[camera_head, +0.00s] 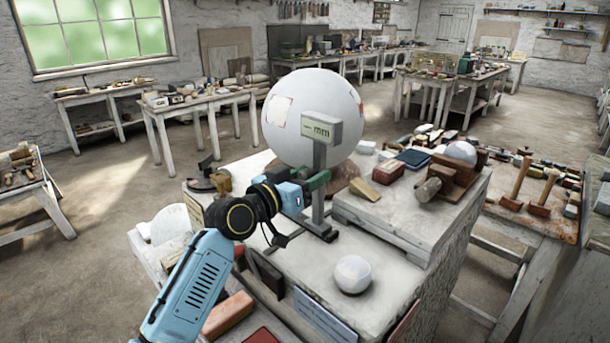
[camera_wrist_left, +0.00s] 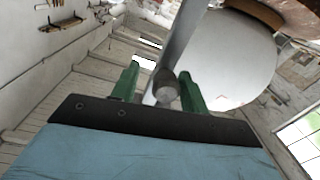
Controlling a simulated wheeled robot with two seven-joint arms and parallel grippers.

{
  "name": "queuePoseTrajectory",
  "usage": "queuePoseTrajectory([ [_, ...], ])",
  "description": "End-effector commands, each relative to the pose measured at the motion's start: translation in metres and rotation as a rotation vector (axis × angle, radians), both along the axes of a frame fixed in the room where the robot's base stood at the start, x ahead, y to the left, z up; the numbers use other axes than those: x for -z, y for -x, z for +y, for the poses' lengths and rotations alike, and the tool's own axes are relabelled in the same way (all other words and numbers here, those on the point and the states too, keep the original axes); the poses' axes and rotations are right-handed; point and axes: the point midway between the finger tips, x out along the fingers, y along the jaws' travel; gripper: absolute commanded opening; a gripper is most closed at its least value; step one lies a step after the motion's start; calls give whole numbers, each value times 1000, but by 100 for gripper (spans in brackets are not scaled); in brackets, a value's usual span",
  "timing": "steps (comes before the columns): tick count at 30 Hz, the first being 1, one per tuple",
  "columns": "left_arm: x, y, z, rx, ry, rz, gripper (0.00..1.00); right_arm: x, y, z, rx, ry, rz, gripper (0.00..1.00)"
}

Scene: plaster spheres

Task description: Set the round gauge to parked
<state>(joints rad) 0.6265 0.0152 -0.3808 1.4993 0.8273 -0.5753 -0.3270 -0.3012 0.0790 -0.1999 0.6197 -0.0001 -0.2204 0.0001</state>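The gauge's grey-green display box (camera_head: 332,129), showing a dash and "mm", stands on a grey upright post (camera_head: 319,205) in front of a large white plaster sphere (camera_head: 312,118). My left gripper (camera_head: 316,183) is at the post, about midway up. In the left wrist view, its two green fingers (camera_wrist_left: 158,88) stand apart, on either side of a small grey round knob (camera_wrist_left: 167,92) by the post (camera_wrist_left: 178,45). A gap shows between the left finger and the knob; contact on the right cannot be told. The large sphere (camera_wrist_left: 230,60) is close behind. My right gripper is out of view.
A small white sphere (camera_head: 352,274) lies on the plaster block's front. A raised slab at right holds a wooden clamp (camera_head: 452,178) with another sphere (camera_head: 461,152), a dark blue book (camera_head: 412,159) and wooden blocks. The block top between post and small sphere is clear.

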Motion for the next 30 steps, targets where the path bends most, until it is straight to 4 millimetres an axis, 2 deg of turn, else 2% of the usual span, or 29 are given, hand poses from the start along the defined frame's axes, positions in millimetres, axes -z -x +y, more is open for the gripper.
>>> queuePoseTrajectory([
  [9, 0, -1, 2, -3, -1, -2, 48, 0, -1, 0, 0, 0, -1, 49],
  [14, 0, 7, 10, -5, -2, -2, 48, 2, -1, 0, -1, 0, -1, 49],
  [30, 2, 80, 74, -3, -3, -2, 48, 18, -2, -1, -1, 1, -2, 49],
])
